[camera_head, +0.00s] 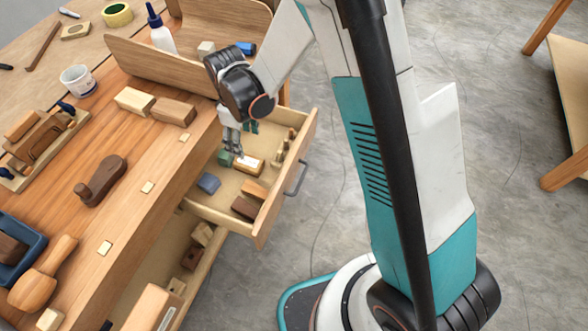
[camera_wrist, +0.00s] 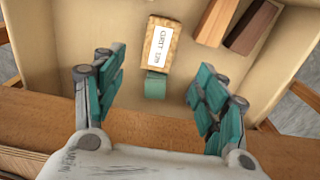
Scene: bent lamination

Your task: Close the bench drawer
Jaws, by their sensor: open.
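The bench drawer (camera_head: 222,212) stands pulled out from the right side of the wooden bench (camera_head: 150,215). Its front panel (camera_head: 270,210) carries a dark bar handle (camera_head: 297,179). Inside lie a labelled block (camera_head: 248,164), a blue block (camera_head: 208,183), and brown and dark blocks. My gripper (camera_head: 233,152) hangs over the drawer, pointing down. In the wrist view my gripper (camera_wrist: 156,92) has its teal fingers spread wide. The labelled block (camera_wrist: 160,45) and a small green piece (camera_wrist: 155,86) show beyond and between them. I cannot tell how high the fingertips are above the contents.
Below the drawer is a lower compartment (camera_head: 207,262) with more blocks. The bench top holds a plane (camera_head: 102,181), a mallet (camera_head: 42,275), a cup (camera_head: 78,80) and wooden blocks. A curved wooden sheet (camera_head: 150,62) stands at the back.

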